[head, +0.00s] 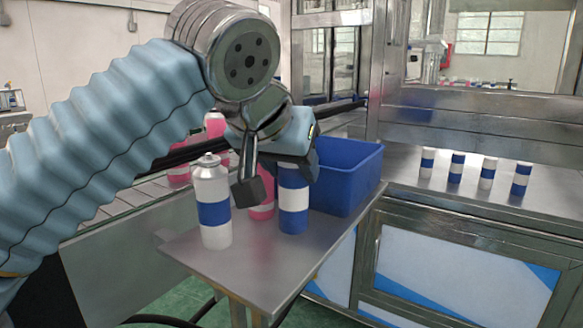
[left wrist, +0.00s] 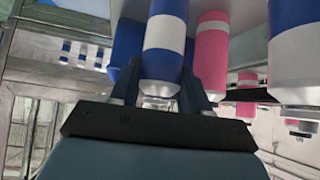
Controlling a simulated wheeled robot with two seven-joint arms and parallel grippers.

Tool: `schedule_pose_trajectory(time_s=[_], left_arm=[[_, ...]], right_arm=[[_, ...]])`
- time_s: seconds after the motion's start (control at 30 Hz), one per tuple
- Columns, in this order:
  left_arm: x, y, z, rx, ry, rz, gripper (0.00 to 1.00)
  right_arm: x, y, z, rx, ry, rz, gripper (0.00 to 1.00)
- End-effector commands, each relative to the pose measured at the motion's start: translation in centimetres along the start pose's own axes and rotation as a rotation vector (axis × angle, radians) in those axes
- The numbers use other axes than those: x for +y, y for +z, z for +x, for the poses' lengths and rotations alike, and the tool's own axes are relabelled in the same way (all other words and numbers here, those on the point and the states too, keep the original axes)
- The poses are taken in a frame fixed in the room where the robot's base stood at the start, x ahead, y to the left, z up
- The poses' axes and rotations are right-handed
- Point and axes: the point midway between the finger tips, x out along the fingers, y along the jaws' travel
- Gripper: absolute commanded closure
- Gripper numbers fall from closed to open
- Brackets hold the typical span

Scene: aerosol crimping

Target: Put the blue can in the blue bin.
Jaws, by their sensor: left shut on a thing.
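The blue can (head: 293,222) with a white band stands upright on the small metal table, close to the bin's left side. My left gripper (head: 278,178) reaches down to its upper part and is shut on it. In the left wrist view the blue can (left wrist: 163,63) sits between the two fingers, its top end toward me. The blue bin (head: 350,178) stands just right of the can; it shows partly in the left wrist view (left wrist: 127,45). The bin's inside is mostly hidden. My right gripper is not in view.
A white can (head: 214,190) with a blue band stands left on the metal table (head: 245,262). A pink can (head: 262,211) stands behind, between the two. Several blue-and-white cans (head: 488,173) line the machine counter at right. More pink cans are behind my arm.

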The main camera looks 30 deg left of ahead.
Motion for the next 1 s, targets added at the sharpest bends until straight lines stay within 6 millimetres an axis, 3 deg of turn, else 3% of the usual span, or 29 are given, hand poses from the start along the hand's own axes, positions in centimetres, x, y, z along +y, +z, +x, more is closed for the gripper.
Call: schedule_pose_trajectory(time_s=[0.17,0.2,0.23,0.63,1.0], left_arm=[[0.0,0.3,0.3,0.000,0.000,0.000,0.98],[0.0,0.2,0.2,0.000,0.000,0.000,0.49],[0.0,0.2,0.2,-0.001,0.000,0.000,0.45],[0.0,-0.1,-0.6,0.000,0.000,0.000,0.43],[0.0,-0.3,-8.7,0.002,0.001,0.000,0.43]], right_arm=[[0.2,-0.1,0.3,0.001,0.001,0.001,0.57],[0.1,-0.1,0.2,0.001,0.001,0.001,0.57],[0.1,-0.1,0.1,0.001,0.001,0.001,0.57],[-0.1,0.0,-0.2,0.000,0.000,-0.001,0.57],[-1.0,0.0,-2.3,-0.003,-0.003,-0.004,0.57]])
